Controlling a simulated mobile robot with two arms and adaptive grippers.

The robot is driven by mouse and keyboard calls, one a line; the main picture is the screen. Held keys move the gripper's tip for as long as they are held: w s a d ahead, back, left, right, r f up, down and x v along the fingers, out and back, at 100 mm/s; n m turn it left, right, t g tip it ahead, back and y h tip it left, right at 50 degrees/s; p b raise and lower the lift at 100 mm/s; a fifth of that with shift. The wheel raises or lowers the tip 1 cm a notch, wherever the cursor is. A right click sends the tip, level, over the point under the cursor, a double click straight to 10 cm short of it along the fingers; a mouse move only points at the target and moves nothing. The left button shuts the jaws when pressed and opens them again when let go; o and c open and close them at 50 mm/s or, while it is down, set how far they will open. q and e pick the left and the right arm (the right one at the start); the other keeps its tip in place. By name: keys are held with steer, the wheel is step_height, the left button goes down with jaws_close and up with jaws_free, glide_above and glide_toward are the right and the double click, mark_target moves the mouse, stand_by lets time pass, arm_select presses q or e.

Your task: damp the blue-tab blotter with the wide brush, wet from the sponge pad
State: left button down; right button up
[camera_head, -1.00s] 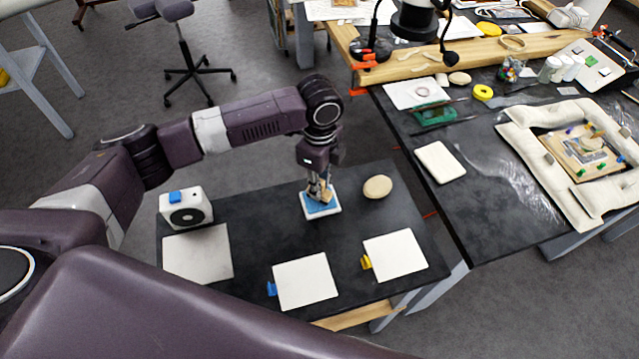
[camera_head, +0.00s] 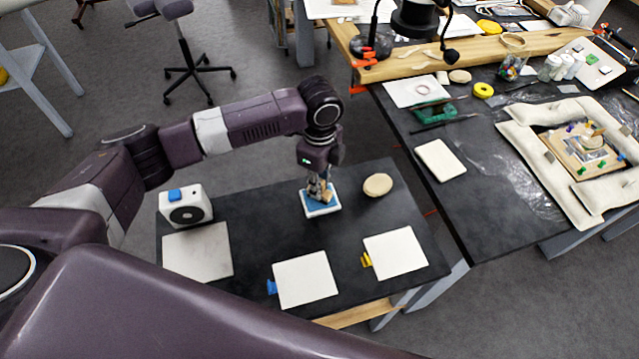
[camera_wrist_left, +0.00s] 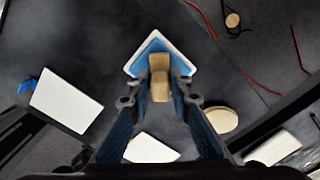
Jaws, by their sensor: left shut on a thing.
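My left gripper (camera_head: 322,192) is shut on the wide brush (camera_wrist_left: 160,82), a tan block between its fingers in the left wrist view. It is over the sponge pad (camera_head: 312,207), a blue pad in a white tray; whether the bristles touch the pad is hidden. The sponge pad also shows in the left wrist view (camera_wrist_left: 143,62). The blue-tab blotter (camera_head: 305,280) is a white square lying flat at the table's front, its blue tab on the left side. It also shows in the left wrist view (camera_wrist_left: 66,101). My right gripper is not in view.
A yellow-tab blotter (camera_head: 395,254) lies to the right. A plain pale square (camera_head: 197,252) and a white box with a blue top (camera_head: 186,206) are at left. A round tan disc (camera_head: 377,185) sits right of the pad. The dark table (camera_head: 262,232) is clear between.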

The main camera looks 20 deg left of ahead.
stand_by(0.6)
arm_select(q)
steer(key=shift+s+f+p, duration=0.1)
steer(key=shift+f+p, duration=0.05)
steer(key=shift+p, duration=0.25)
stand_by(0.7)
stand_by(0.3)
steer(key=shift+r+p, duration=0.95)
steer(key=shift+p, duration=0.15)
step_height(320, 180, up, 5)
steer(key=p, duration=0.5)
steer(key=shift+r+p, duration=0.2)
steer(key=shift+p, duration=0.2)
steer(key=shift+f, duration=0.1)
